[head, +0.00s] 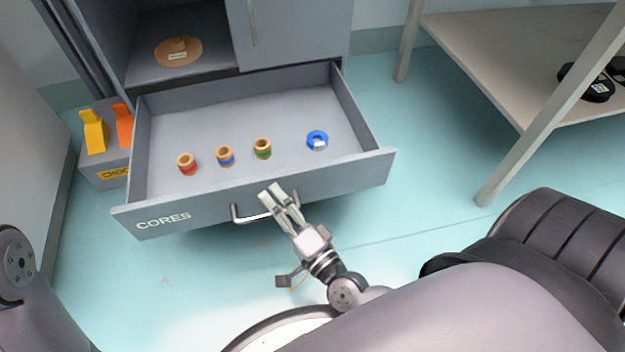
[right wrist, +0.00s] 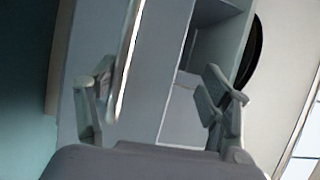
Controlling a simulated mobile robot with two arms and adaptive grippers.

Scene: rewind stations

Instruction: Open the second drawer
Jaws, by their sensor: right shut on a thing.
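The grey drawer labelled CORES (head: 330,182) is pulled well out from the cabinet. Its metal bar handle (head: 236,215) is on the front panel. My left gripper is out of view.
A grey box (head: 105,178) with yellow and orange items stands left. A table (head: 500,60) stands right; floor between is clear.

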